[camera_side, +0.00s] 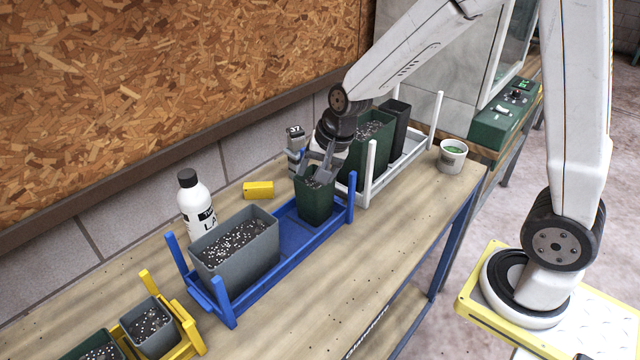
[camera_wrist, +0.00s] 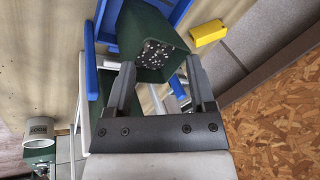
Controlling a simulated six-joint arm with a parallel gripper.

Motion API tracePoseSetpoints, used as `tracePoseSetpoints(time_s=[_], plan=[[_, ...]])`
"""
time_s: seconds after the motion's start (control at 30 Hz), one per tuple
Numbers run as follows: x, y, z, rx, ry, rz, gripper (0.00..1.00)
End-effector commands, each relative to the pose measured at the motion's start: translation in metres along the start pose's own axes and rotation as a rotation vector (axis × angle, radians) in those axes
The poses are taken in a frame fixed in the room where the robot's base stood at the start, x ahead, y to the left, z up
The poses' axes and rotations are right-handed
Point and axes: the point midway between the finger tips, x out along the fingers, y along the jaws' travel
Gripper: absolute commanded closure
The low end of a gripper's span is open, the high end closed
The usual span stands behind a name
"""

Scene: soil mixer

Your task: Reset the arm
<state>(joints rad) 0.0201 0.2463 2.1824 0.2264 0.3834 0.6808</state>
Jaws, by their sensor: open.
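My gripper (camera_side: 318,166) is at the small dark green pot (camera_side: 314,201) that stands at the right end of the blue rack (camera_side: 288,262). In the wrist view the fingers of my gripper (camera_wrist: 160,84) are spread apart, one on each side of the green pot's (camera_wrist: 150,45) rim. The pot holds dark soil with white specks and stands upright. I cannot tell whether either finger touches it.
A grey soil-filled pot (camera_side: 236,253) shares the blue rack. A white rack (camera_side: 368,192) with a larger green pot (camera_side: 369,146) and a black pot (camera_side: 398,120) stands behind. A white bottle (camera_side: 196,207) and yellow block (camera_side: 258,190) are nearby.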

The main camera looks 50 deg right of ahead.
Motion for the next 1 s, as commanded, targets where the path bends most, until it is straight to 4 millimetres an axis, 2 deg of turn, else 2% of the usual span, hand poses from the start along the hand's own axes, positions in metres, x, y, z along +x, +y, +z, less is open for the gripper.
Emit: tracePoseSetpoints(time_s=[0.3,0.5,0.67,1.0], plan=[[-0.018,0.065,0.048,-0.571,-0.023,0.078,0.3],[-0.023,0.094,0.068,-0.824,-0.053,0.111,0.3],[-0.025,0.103,0.074,-0.902,-0.065,0.121,0.3],[-0.025,0.104,0.075,-0.91,-0.066,0.122,0.3]])
